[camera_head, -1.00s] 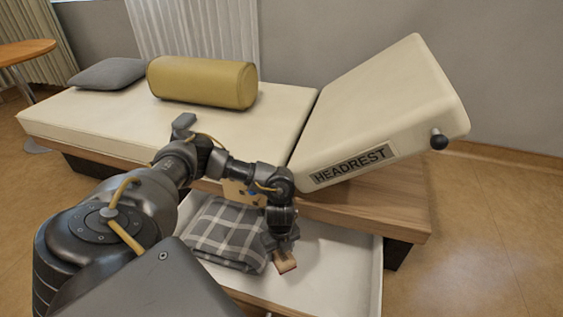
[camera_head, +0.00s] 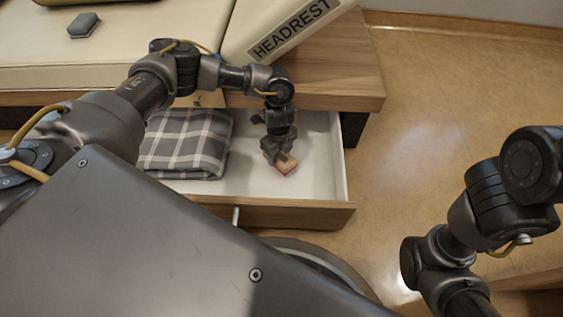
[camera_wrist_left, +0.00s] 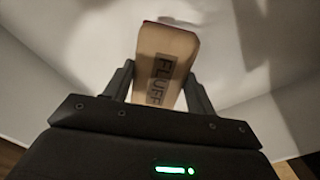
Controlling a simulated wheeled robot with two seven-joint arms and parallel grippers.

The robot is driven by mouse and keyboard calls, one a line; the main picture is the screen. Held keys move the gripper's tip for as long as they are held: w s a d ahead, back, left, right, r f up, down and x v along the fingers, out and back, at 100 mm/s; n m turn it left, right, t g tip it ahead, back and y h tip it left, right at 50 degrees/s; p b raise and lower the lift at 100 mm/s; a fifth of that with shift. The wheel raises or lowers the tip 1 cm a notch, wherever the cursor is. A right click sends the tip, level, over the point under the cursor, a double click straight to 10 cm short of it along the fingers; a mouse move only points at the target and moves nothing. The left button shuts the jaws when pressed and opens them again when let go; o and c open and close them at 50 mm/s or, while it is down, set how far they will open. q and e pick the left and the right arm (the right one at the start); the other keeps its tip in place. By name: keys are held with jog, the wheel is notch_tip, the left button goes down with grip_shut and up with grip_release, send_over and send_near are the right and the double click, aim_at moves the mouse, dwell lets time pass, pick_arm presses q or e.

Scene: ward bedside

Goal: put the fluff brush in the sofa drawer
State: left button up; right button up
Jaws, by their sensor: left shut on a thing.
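The fluff brush (camera_head: 288,164) is a small tan wooden block with a reddish edge. My left gripper (camera_head: 279,153) is shut on it, inside the open sofa drawer (camera_head: 290,216). The drawer has a wooden front and a white inside. In the left wrist view the brush (camera_wrist_left: 168,58) stands between the two fingers, with lettering that reads "FLUFF" on its face and the white drawer inside behind it. I cannot tell whether the brush touches the drawer floor. My right gripper is out of view; only part of that arm shows at the right.
A folded grey plaid blanket (camera_head: 187,143) fills the left part of the drawer. White floor around and right of the brush is free. The cream sofa (camera_head: 150,20) and its headrest (camera_head: 290,30) rise behind. A small grey object (camera_head: 84,25) lies on the sofa.

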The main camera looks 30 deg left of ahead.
aim_at(282, 159)
pick_arm(q)
jog(key=shift+w+d+f+b, duration=0.15)
jog(key=shift+f+b, duration=0.6)
jog(key=shift+f, duration=0.3)
jog(key=shift+w+d+f+b, duration=0.15)
jog(key=shift+f+b, duration=0.6)
jog(key=shift+f, duration=0.3)
jog(key=shift+r, duration=0.15)
jog(key=o, duration=1)
